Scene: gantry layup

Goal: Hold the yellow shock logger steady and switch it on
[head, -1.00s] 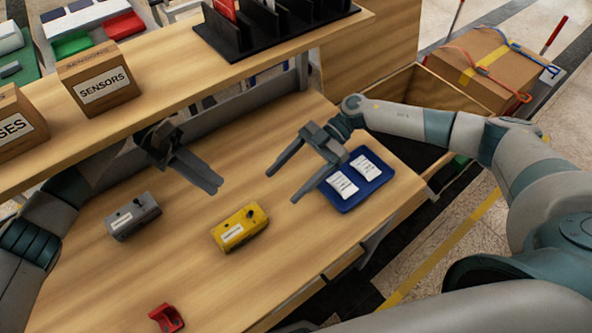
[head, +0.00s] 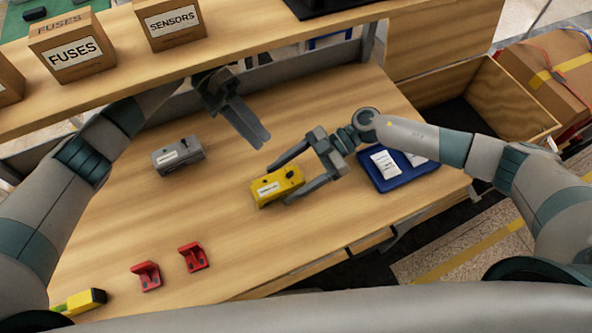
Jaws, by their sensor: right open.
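The yellow shock logger (head: 277,186) lies on the wooden bench, with a pale label on its front and a dark switch on top. My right gripper (head: 278,186) is open, with one finger behind the logger and the other at its front right side. I cannot tell whether the fingers touch it. My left gripper (head: 262,138) hangs above the bench behind the logger, apart from it. Its fingers look close together, and I cannot tell whether they are shut.
A grey device (head: 178,156) lies left of the logger. A blue tray (head: 402,180) with white packets sits to the right, under my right arm. Two red brackets (head: 147,276) and a yellow-black tool (head: 80,302) lie near the front. A shelf with boxes (head: 68,48) overhangs the back.

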